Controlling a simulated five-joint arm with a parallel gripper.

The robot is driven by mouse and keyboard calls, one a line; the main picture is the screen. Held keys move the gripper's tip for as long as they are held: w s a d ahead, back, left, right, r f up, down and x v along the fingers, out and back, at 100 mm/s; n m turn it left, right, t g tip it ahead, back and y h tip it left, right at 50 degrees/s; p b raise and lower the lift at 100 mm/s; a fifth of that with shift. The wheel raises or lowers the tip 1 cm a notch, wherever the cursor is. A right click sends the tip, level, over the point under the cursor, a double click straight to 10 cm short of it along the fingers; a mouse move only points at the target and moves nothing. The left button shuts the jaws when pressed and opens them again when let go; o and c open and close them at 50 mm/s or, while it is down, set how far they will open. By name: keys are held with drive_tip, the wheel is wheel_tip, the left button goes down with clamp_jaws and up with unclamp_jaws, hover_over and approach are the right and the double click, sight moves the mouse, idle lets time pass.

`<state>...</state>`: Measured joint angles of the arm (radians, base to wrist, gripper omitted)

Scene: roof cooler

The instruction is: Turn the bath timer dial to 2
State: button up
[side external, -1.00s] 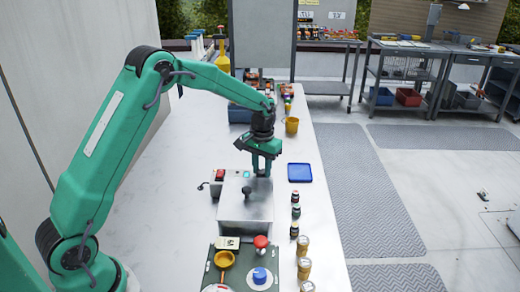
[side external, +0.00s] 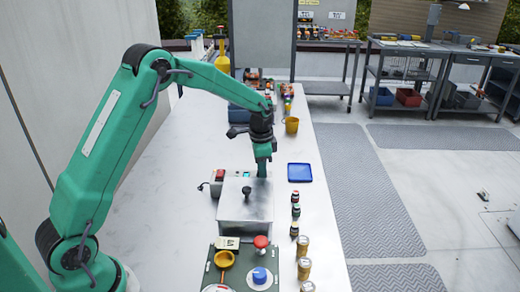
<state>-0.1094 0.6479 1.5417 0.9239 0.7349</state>
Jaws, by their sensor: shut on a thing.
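The bath (side external: 243,208) is a grey metal box with a dark knob (side external: 247,190) on its lid, standing on the white bench. A red switch (side external: 220,174) and a small teal-lit display (side external: 246,174) sit along its far edge. My gripper (side external: 262,173) points straight down at the far right corner of the bath, right of the display. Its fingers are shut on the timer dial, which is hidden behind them. The dial's numbers and pointer cannot be read.
A blue tray (side external: 300,172) lies right of the bath, with several small bottles (side external: 295,212) in front of it. A green panel (side external: 242,264) with a blue knob (side external: 260,276), a red button (side external: 261,242) and a yellow pan (side external: 224,259) is nearer. A yellow cup (side external: 291,125) stands behind.

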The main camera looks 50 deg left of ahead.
drive_tip(key=shift+d+m, duration=0.2)
drive_tip(key=shift+m, duration=0.4)
drive_tip(key=o, duration=1)
drive_tip(key=shift+a, duration=0.1)
drive_tip(key=shift+r, duration=0.15)
wheel_tip(320, 180, up, 7)
drive_tip(key=shift+s+r, duration=0.1)
drive_tip(key=shift+r, duration=0.2)
